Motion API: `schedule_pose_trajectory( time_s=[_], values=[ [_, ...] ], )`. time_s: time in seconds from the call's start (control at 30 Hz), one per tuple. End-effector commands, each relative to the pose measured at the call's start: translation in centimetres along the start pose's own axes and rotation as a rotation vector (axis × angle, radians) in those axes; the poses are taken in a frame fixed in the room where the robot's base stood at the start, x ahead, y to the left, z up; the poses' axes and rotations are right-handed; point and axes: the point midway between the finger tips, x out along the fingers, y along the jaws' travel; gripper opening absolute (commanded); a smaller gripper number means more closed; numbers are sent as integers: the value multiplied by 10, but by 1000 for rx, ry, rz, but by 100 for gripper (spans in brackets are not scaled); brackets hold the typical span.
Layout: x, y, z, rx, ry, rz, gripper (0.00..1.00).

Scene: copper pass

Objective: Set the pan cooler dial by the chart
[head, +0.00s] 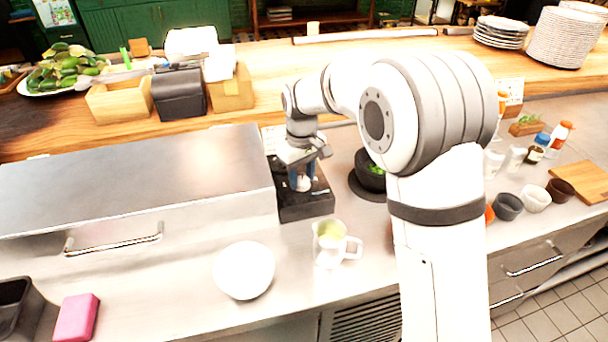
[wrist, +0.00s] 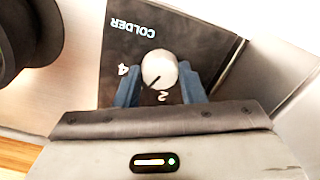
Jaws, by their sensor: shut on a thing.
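The cooler dial (wrist: 158,66) is a round white knob on a black panel (wrist: 208,48) in the wrist view. The panel reads COLDER, upside down in this view, with a 4 and a 2 beside the knob. A dark pointer line on the knob runs down-left, between the 4 and the 2. My gripper (wrist: 160,80) has its two blue fingers on either side of the knob, shut on it. In the head view my gripper (head: 302,176) reaches down to the dark control box (head: 308,207). A pale card behind my wrist is mostly hidden; I cannot read it.
A steel lid with a handle (head: 115,239) lies left of the box. A white bowl (head: 244,270) and a jug of yellow-green liquid (head: 330,247) stand in front. A dark mortar (head: 369,171) stands close on the right. Small cups (head: 508,206) stand farther right.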

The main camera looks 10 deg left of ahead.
Motion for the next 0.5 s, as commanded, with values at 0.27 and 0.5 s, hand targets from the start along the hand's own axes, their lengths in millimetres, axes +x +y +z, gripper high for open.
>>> schedule_pose_trajectory(
  time_s=[0.27, 0.5],
  values=[
    [-3, 2, -3, 8, 14, 6, 14],
    [-3, 2, -3, 8, 13, 6, 42]
  ],
)
